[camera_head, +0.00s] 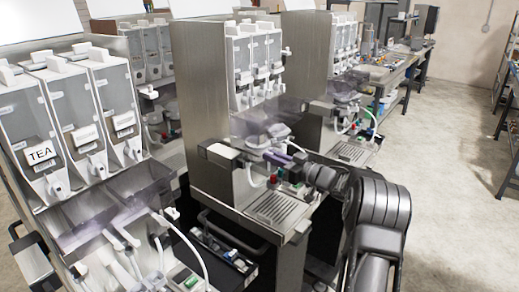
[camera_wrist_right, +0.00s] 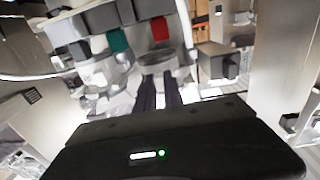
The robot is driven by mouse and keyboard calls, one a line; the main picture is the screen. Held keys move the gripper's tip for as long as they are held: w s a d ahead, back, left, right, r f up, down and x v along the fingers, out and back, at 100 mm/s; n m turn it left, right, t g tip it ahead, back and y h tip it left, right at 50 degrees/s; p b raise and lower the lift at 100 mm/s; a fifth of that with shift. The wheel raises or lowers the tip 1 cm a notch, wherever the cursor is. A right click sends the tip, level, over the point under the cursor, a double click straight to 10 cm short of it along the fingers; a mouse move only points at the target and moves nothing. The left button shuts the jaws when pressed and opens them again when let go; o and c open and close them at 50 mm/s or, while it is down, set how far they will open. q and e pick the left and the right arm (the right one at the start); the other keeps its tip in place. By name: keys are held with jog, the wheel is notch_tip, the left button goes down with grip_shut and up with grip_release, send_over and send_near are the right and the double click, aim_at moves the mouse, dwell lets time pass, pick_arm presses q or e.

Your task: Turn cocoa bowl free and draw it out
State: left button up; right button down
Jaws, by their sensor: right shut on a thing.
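My right gripper (camera_head: 284,156) reaches from the right into the front of the middle dispenser (camera_head: 212,105). Its two dark purple fingers also show in the right wrist view (camera_wrist_right: 160,88). They are shut on a pale, rounded mixing bowl (camera_wrist_right: 153,63), which I take for the cocoa bowl; no cocoa label is readable. The bowl is still among the dispenser's fittings, below the canisters. Its grip point and far side are partly hidden by the fingers. Another pale bowl (camera_wrist_right: 104,76) sits beside it, to the left in the wrist view. My left gripper is not in view.
A dispenser with a TEA label (camera_head: 40,153) stands at the left, and another dispenser (camera_head: 305,75) stands beyond the middle one. White hoses hang near the bowls. A drip grate (camera_head: 272,208) lies below my right gripper. The floor (camera_head: 440,160) at the right is clear.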

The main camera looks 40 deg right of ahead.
jog(key=shift+w+a+r+n+y, duration=0.1)
jog(key=shift+w+r+n+y, duration=0.25)
jog(key=shift+y, duration=0.15)
jog(key=shift+s+f, duration=0.1)
jog(key=shift+s, duration=0.05)
jog(key=shift+s+f, duration=0.2)
jog(key=shift+s+a, duration=0.1)
jog(key=shift+s, duration=0.35)
jog(key=shift+s+d+f, duration=0.2)
jog(key=shift+s, duration=0.5)
jog(key=shift+s+d, duration=0.1)
jog(key=shift+d, duration=0.05)
jog(key=shift+r+v, duration=0.2)
jog(key=shift+v, duration=2.2)
jog(key=shift+d, duration=0.1)
